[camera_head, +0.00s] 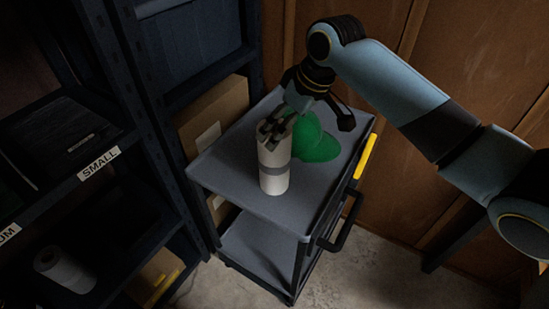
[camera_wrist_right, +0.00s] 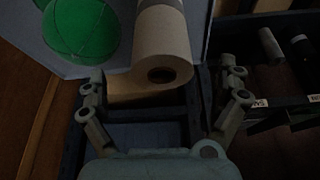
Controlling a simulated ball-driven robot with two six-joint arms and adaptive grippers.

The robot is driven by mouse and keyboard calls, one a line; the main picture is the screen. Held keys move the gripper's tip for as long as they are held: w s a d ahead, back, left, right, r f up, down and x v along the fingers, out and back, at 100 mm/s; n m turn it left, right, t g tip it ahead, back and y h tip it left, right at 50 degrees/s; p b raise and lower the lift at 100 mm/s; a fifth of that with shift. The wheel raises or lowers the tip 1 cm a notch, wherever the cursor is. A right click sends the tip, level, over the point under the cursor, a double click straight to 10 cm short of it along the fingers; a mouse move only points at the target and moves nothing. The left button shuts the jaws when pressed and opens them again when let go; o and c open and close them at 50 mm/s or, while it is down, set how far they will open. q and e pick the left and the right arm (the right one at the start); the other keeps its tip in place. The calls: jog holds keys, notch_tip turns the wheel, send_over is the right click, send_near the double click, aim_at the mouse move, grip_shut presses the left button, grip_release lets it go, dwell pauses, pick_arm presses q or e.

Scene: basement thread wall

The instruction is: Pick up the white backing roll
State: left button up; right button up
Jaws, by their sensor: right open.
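A white roll (camera_head: 273,178) with a grey band stands upright on the top of a grey cart (camera_head: 228,170). In the right wrist view the roll (camera_wrist_right: 160,30) shows its open end with a dark hole, between the fingers. My right gripper (camera_head: 308,125) is open over the cart top. One of its fingers overlaps the roll's upper end in the head view; I cannot tell whether it touches. In the right wrist view the open gripper (camera_wrist_right: 165,78) has one finger on each side of the roll's end. My left gripper is not in view.
A green rounded thing (camera_head: 316,143) sits on the cart just behind the roll. The cart has a black handle (camera_head: 341,224) and a yellow strip (camera_head: 366,157). Dark shelving labelled SMALL (camera_head: 99,163) stands at left, with another pale roll (camera_head: 65,270) low down. Wooden wall behind.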

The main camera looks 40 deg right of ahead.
aim_at(274, 159)
jog(key=x, duration=0.7)
jog(key=shift+w, duration=0.2)
jog(key=shift+a+f, duration=0.1)
jog(key=shift+a, duration=0.05)
jog(key=c, duration=1.6)
